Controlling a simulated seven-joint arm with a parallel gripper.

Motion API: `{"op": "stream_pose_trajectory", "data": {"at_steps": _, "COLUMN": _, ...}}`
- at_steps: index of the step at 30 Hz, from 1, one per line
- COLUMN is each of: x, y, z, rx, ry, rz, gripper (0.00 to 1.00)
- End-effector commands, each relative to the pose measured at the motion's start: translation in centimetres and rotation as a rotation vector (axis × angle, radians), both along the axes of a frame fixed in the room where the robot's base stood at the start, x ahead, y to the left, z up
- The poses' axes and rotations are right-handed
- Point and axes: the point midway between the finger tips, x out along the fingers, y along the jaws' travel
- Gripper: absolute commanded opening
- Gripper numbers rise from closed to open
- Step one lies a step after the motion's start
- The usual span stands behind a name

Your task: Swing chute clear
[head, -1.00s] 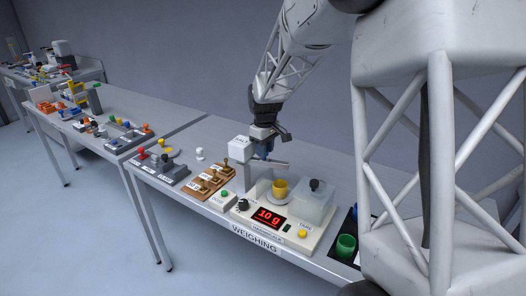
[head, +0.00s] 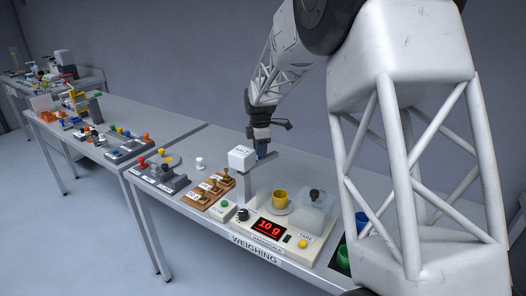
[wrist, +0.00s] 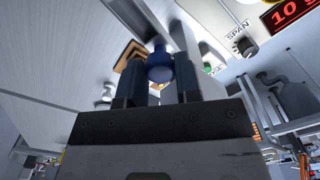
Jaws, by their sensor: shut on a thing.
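The white salt hopper (head: 241,157) stands on a post at the back left of the weighing unit. The grey chute (head: 269,157) sticks out from behind it, back and to the right, partly hidden by my gripper (head: 262,151). In the wrist view my gripper (wrist: 160,76) is shut on a blue knob (wrist: 160,66), with a finger on each side. The yellow cup (head: 280,197) sits on a pale saucer at the unit's pan. The chute's end lies behind the cup, not over it. The red display (head: 269,228) reads 10 g.
A clear box with a dark knob (head: 314,196) stands right of the cup. Wooden blocks with handles (head: 209,189) and a grey lever unit (head: 160,178) lie to the left. Green and blue cups (head: 362,223) are at the right, partly behind my arm.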

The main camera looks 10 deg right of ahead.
Motion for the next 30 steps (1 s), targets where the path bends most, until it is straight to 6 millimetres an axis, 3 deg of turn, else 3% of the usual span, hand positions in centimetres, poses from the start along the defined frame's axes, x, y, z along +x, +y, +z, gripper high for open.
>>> {"op": "stream_pose_trajectory", "data": {"at_steps": 12, "x": 1.8, "y": 1.3, "z": 0.0, "rx": 0.0, "ry": 0.0, "rz": 0.265, "gripper": 0.0}}
{"op": "stream_pose_trajectory", "data": {"at_steps": 29, "x": 2.0, "y": 1.6, "z": 0.0, "rx": 0.0, "ry": -0.001, "rz": 0.31, "gripper": 0.0}}
{"op": "stream_pose_trajectory", "data": {"at_steps": 30, "x": 2.0, "y": 1.6, "z": 0.0, "rx": 0.001, "ry": -0.001, "rz": 0.31, "gripper": 0.32}}
